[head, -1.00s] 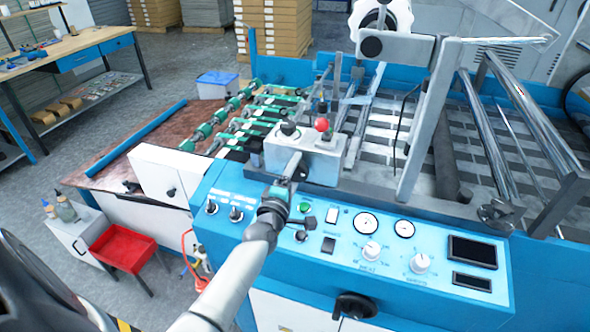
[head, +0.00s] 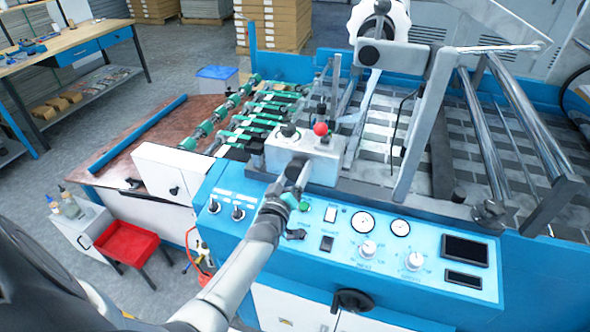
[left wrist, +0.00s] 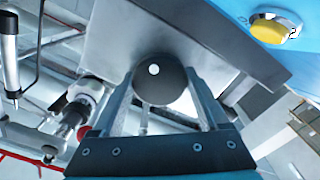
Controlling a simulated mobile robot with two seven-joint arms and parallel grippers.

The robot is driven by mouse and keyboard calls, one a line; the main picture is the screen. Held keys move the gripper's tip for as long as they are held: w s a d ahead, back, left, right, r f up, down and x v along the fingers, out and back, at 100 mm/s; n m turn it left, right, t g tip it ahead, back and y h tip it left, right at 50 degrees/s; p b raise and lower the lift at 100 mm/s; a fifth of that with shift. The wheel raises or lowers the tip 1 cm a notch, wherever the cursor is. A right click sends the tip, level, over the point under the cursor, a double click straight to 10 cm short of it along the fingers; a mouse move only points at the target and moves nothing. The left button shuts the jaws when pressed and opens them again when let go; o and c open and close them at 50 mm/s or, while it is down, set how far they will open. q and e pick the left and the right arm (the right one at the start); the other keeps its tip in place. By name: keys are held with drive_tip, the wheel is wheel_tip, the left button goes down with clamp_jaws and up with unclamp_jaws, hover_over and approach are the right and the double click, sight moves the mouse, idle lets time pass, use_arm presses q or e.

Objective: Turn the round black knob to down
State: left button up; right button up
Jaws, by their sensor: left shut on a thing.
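The round black knob (left wrist: 158,78) sits between the two fingers of my left gripper (left wrist: 160,92) in the left wrist view, in front of a grey metal face. My left gripper is shut on it. In the head view my left gripper (head: 297,170) is at the front of the grey box (head: 326,163) on the blue machine, and it hides the held knob there. My right gripper is in neither view.
A red ball-topped lever (head: 320,129) and a black knob (head: 289,130) stand on the grey box. The blue control panel (head: 340,262), with switches, gauges and dials, lies below my left arm. A yellow button (left wrist: 272,30) is close to the gripper.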

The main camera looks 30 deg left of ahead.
use_arm(q)
drive_tip(key=m, duration=0.3)
drive_tip(key=shift+m+p, duration=0.3)
drive_tip(key=shift+p, duration=0.1)
drive_tip(key=shift+m, duration=1.3)
drive_tip(key=o, duration=1.2)
drive_tip(key=shift+o, duration=0.2)
drive_tip(key=shift+d, duration=0.1)
drive_tip(key=p+v, duration=0.1)
drive_tip(key=v, duration=1.4)
drive_tip(key=shift+d+m, duration=0.2)
drive_tip(key=shift+m, duration=0.1)
